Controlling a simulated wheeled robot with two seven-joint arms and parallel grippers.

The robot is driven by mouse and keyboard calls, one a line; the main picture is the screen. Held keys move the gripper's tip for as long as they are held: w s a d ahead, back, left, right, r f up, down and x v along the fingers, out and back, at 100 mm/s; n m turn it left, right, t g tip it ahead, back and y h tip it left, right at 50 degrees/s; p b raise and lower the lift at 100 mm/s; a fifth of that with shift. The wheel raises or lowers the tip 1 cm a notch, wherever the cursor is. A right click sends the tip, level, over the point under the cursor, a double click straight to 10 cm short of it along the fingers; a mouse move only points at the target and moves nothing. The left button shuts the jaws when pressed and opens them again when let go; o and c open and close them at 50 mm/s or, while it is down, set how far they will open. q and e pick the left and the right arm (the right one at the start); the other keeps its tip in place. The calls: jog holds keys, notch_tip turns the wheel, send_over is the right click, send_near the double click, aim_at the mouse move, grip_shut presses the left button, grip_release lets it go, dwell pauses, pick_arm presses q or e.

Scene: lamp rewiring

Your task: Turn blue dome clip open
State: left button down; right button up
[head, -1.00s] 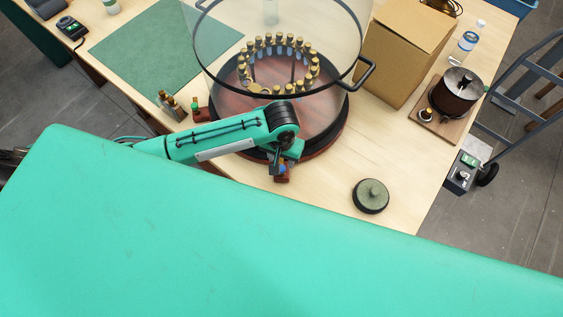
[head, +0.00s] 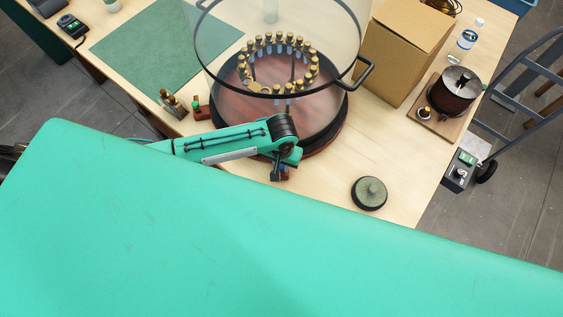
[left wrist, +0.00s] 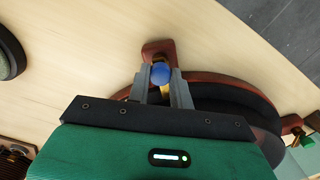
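The blue dome clip (left wrist: 160,73) shows in the left wrist view as a round blue knob above a brass part, on a red-brown wooden block (left wrist: 156,47) at the rim of the round lamp base (left wrist: 215,84). My left gripper (left wrist: 161,80) has one grey finger on each side of the knob. The fingers appear shut on it, with no clear gap. In the head view the left gripper (head: 283,171) is at the near side of the lamp base (head: 337,133), and the arm hides most of the clip. My right gripper is not in view.
A large glass cylinder (head: 225,48) with a dark rim and handle stands on the base, around a ring of brass-topped pieces (head: 312,69). A cardboard box (head: 390,60) stands right of it. A round dark-green lidded piece (head: 369,193) lies on the clear front right of the table.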

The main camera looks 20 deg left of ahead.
pick_arm(q)
jog(key=shift+m, duration=0.4)
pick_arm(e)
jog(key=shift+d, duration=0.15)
pick_arm(q)
jog(key=shift+m, duration=1)
jog(key=m, duration=1.3)
jog(key=shift+m, duration=1)
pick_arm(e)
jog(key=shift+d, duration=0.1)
